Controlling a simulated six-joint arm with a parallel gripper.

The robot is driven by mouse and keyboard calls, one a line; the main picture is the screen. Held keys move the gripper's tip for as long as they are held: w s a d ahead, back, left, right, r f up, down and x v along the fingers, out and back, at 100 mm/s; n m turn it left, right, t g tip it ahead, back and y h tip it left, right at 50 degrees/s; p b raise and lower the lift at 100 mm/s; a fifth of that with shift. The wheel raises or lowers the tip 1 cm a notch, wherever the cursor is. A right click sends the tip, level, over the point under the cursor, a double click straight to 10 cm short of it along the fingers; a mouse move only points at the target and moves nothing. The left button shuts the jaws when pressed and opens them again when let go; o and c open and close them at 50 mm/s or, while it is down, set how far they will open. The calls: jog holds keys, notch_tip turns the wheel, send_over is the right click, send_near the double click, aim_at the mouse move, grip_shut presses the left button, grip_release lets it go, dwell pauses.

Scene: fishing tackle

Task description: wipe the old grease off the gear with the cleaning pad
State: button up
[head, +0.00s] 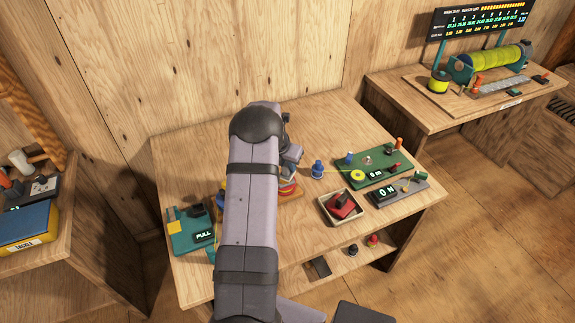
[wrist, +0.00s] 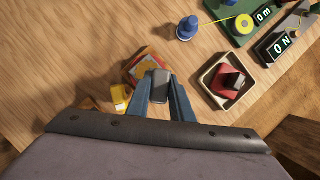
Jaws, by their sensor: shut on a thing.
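My gripper (wrist: 160,94) points down, with its blue fingers shut on a grey block, which I take to be the grip of the cleaning pad (wrist: 160,79). The pad's underside is hidden. Just beyond the fingertips is a red-edged piece with an orange-yellow face (wrist: 146,67), likely the gear on its stand; its teeth cannot be made out. The held block overlaps it in the wrist view, and I cannot tell whether they touch. In the head view my arm hides the gripper and most of this spot; only an orange-red edge (head: 290,190) shows.
To the right, a shallow tray (head: 324,208) holds a red block with a dark grip (head: 342,203). A blue peg (head: 317,169) stands behind it. A green board (head: 345,167) and a grey one lie farther right. A teal device (head: 182,240) is left of my arm.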

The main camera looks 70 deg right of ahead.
jog(key=shift+r+p, duration=1.15)
jog(key=shift+r, duration=0.45)
